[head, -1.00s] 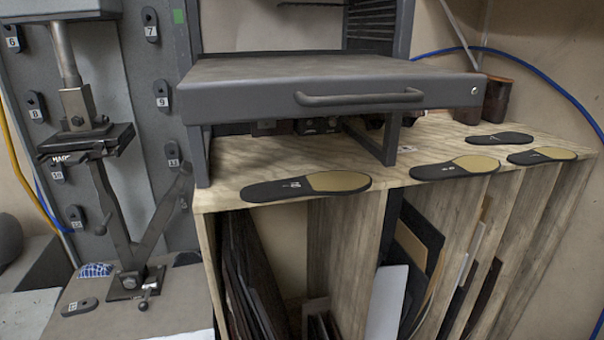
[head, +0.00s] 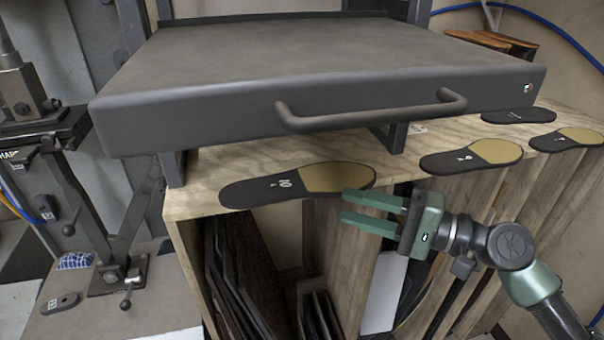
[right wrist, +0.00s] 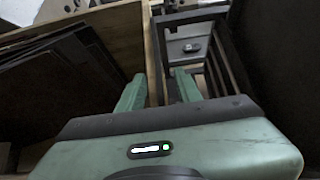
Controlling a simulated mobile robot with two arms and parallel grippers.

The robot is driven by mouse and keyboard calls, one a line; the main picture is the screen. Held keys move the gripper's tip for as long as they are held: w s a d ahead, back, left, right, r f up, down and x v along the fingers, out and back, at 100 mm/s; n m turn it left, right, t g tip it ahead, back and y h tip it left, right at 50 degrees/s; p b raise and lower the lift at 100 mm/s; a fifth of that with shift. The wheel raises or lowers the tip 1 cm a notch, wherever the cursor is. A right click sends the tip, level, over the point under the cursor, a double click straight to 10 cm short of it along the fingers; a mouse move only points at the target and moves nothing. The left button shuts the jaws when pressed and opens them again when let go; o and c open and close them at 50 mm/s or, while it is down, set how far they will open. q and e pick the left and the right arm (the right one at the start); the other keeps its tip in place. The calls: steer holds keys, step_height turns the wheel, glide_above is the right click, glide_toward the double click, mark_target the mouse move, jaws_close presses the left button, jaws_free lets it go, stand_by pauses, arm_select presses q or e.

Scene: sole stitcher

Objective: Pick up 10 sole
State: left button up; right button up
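The sole marked 10 (head: 285,186), black with a tan heel part, lies flat at the front edge of the wooden bench top (head: 215,165) in the head view. Its heel end points right and slightly overhangs the edge. My right gripper (head: 346,203) is open and empty, with green fingers just in front of the heel end. One finger overlaps the heel in the picture; I cannot tell whether they touch. In the right wrist view the open fingers (right wrist: 158,88) have nothing between them, and I cannot make out the sole there. My left gripper is not in view.
Several other soles lie to the right, including a black and tan one (head: 472,156) at the edge. A dark metal platform with a handle (head: 372,112) overhangs the bench behind the sole. Boards (head: 240,280) stand in the compartments below. A metal stand (head: 100,230) is at left.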

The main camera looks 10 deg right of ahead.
mark_target(314, 196)
steer(key=p+x, duration=0.1)
steer(key=x, duration=0.2)
steer(key=p+x, duration=0.2)
steer(key=x, duration=0.1)
steer(key=shift+w+d, duration=0.25)
steer(key=shift+w+a+f, duration=0.1)
steer(key=shift+a+f, duration=0.05)
jaws_close()
stand_by(1.0)
